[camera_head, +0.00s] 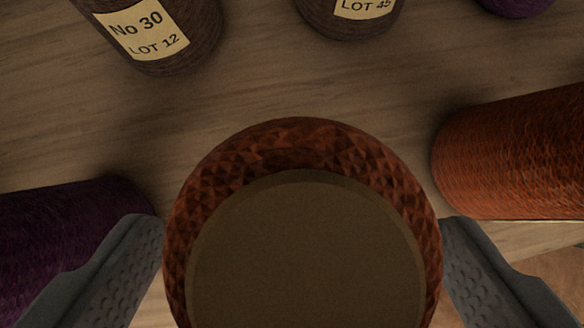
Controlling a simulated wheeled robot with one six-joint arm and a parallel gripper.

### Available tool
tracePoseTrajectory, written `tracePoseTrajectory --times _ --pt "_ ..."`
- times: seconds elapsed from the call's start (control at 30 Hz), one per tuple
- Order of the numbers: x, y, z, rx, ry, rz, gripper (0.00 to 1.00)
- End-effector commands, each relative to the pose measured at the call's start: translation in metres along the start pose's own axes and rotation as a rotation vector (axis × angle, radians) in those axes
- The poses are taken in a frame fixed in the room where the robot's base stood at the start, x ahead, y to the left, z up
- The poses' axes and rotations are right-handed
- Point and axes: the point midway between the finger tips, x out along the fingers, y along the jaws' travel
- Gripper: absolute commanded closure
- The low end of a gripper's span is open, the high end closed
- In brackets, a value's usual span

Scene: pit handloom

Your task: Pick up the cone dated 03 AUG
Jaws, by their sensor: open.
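A rust-brown cone of yarn (302,146) with a flat brown end (305,255) fills the lower middle, seen end-on. No label or date shows on the part in view. My gripper (303,235) is open, with one dark grey finger on each side of this cone. The fingers look close to its sides; I cannot tell whether they touch. No date reading 03 AUG can be read on any cone in view.
A brown cone labelled No 30 LOT 12 (185,32) and another with a LOT label (349,22) stand behind. An orange-red cone (515,155) is at right, purple ones at left (65,230) and top right (517,4). Bare wood (250,85) lies between.

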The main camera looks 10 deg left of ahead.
Motion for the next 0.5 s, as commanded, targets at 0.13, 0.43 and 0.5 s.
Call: tracePoseTrajectory --times 0.13,0.43,0.5 --pt "0.016 0.001 0.000 0.001 -0.001 0.001 0.13" --pt "0.021 0.000 0.000 0.001 0.001 -0.001 0.13" --pt "0.021 0.000 0.000 0.001 0.001 -0.001 0.23"
